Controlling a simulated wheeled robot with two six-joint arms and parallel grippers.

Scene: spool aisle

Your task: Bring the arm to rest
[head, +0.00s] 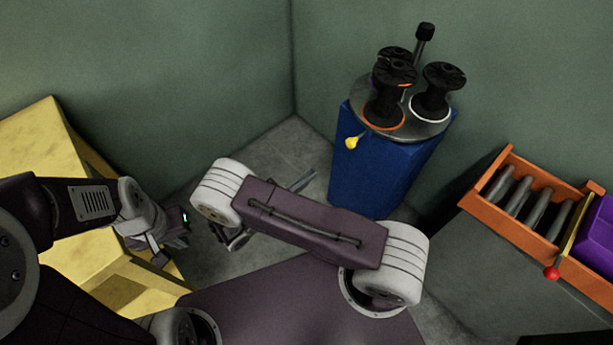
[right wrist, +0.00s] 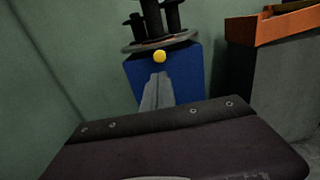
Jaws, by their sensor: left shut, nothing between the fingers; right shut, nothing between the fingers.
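My left gripper (head: 163,256) hangs at the left in the head view, close to the yellow block, and is shut and empty. My right arm's purple link crosses the middle of the head view and hides most of my right gripper. The grey fingers of my right gripper (head: 303,180) show just past that link, shut with nothing between them. In the right wrist view the right gripper (right wrist: 156,92) appears as narrow grey fingers against the blue cabinet (right wrist: 190,75); the picture does not show that they touch it.
The blue cabinet (head: 372,172) carries a round grey plate (head: 440,127) with several black spools (head: 440,90) and a yellow knob (head: 352,142). An orange rack (head: 480,197) with grey rollers and a purple box (head: 597,240) lie right on a grey counter. A yellow block (head: 50,150) stands left.

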